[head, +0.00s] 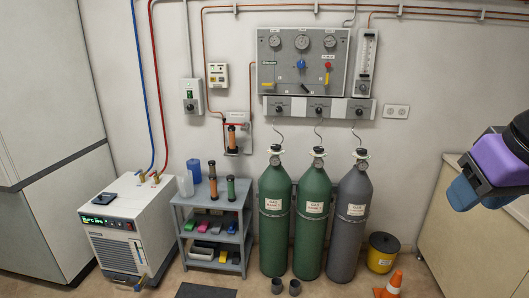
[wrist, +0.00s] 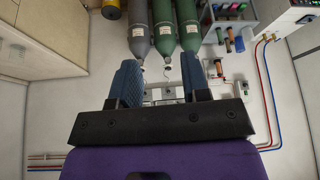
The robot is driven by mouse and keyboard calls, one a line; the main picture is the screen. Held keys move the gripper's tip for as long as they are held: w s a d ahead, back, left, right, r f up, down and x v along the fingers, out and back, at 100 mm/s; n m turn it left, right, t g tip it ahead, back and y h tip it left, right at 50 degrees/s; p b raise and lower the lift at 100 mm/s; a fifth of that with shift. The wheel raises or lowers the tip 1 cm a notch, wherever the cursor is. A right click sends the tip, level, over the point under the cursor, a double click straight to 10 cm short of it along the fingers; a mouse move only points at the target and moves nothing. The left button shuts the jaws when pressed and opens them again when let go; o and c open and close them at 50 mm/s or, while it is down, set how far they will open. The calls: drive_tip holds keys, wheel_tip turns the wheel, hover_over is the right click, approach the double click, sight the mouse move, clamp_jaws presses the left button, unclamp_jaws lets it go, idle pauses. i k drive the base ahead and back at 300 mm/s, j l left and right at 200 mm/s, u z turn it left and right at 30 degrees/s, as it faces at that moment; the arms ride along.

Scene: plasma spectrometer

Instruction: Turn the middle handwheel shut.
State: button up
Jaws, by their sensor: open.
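Three gas cylinders stand side by side against the wall in the head view, two green and the right one grey. My gripper (head: 470,192) is at the far right of the head view, well apart from the cylinders. In the wrist view its two blue fingers (wrist: 159,78) are spread and nothing is between them.
A grey trolley (head: 213,239) with coloured items stands left of the cylinders, beside a white chiller (head: 122,238). A yellow bin (head: 382,254) and an orange cone (head: 391,284) stand right. A cabinet (head: 462,245) is at the right edge. Small dark cups (head: 294,288) lie in front.

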sight(319, 149)
drive_tip(key=i+u, duration=0.25)
drive_tip(key=i, duration=0.65)
drive_tip(key=i+u, duration=0.2)
drive_tip(key=i, duration=0.75)
drive_tip(key=i+j+z, duration=0.15)
drive_tip(key=i, duration=0.3)
drive_tip(key=i+j+z, duration=0.2)
drive_tip(key=i+j, duration=0.1)
drive_tip(key=i, duration=0.1)
